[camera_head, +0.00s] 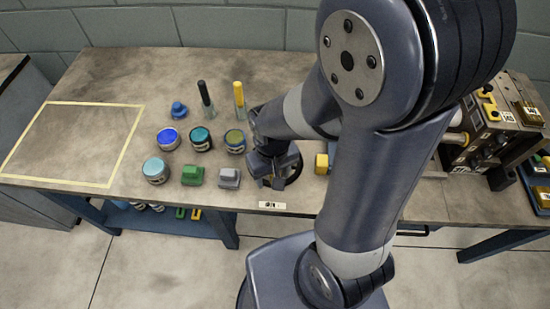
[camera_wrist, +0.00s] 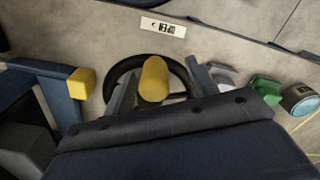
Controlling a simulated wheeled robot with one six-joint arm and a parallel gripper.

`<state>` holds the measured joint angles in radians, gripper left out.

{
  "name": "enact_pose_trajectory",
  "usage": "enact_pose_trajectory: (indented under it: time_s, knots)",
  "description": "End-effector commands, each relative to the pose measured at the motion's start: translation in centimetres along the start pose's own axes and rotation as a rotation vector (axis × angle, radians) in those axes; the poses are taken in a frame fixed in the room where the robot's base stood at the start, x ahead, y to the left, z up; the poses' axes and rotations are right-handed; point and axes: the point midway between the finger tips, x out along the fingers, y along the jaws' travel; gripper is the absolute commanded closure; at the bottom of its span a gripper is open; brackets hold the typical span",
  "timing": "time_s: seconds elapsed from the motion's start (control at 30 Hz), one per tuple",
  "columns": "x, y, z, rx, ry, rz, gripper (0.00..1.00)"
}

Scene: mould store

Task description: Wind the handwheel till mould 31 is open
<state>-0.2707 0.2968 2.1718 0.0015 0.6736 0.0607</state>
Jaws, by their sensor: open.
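The handwheel is a dark ring that shows in the wrist view (camera_wrist: 114,73), with a yellow grip (camera_wrist: 154,82) standing up on it. In the head view, part of its rim (camera_head: 297,173) shows beside my gripper (camera_head: 277,178). My gripper is open, pointing down over the wheel, with one finger on each side of the yellow grip. I cannot tell whether either finger touches the grip. A white label reading OPEN (camera_wrist: 163,27) lies beside the wheel. No mould marked 31 can be made out; my arm hides part of the bench.
A green block (camera_head: 193,175), a grey block (camera_head: 229,178) and several round jars (camera_head: 156,170) stand left. A machine with knobs (camera_head: 490,135) stands at the right. The taped rectangle (camera_head: 75,145) is empty.

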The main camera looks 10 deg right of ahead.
Motion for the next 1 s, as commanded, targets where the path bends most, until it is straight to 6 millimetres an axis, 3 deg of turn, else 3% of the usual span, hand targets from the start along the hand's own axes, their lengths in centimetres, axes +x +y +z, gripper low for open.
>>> enact_pose_trajectory:
  time_s: [0.8,1.0]
  knots:
    - [-8.3,0.0,0.0,0.0,0.002,0.0,0.45]
    - [-9.0,0.0,0.0,0.0,0.001,0.0,0.45]
